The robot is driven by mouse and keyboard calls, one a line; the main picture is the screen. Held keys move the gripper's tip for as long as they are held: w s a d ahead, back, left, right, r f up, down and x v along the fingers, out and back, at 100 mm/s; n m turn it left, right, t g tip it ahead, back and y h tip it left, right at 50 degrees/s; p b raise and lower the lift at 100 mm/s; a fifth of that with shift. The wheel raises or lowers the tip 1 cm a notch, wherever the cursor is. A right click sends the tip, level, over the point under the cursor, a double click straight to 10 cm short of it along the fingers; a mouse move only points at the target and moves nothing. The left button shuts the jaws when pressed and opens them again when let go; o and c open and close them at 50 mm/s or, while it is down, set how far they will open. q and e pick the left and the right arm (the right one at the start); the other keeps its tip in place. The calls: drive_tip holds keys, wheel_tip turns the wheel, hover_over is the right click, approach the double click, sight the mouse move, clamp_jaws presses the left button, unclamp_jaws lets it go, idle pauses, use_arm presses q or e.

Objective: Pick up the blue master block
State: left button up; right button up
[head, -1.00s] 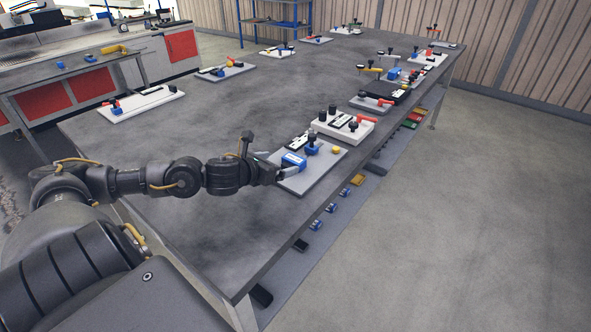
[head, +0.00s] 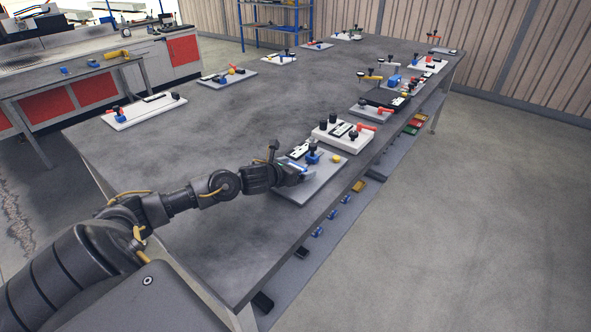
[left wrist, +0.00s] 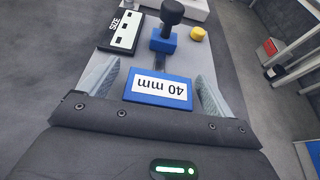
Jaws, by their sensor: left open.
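The blue master block (left wrist: 158,89) lies on a grey board (head: 313,186) near the table's front edge. Its white label reads "40 mm", upside down in the left wrist view. My left gripper (left wrist: 160,92) is open, with one finger on each side of the block. Small gaps seem to show between fingers and block; I cannot tell if either touches. In the head view my left gripper (head: 297,172) hides most of the block. My right gripper is not in view.
On the same board stand a blue piece with a black knob (left wrist: 165,38), a yellow knob (left wrist: 197,34) and a black-and-white "SIZE" plate (left wrist: 122,31). A white board with black knobs (head: 343,137) lies just beyond. The table's left middle is clear.

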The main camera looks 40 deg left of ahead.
use_arm(q)
drive_tip(key=shift+w+f, duration=0.15)
drive_tip(key=shift+w, duration=0.25)
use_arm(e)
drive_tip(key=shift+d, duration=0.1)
use_arm(q)
drive_tip(key=shift+c, duration=1.1)
drive_tip(key=c, duration=1.2)
drive_tip(key=shift+c, duration=1.4)
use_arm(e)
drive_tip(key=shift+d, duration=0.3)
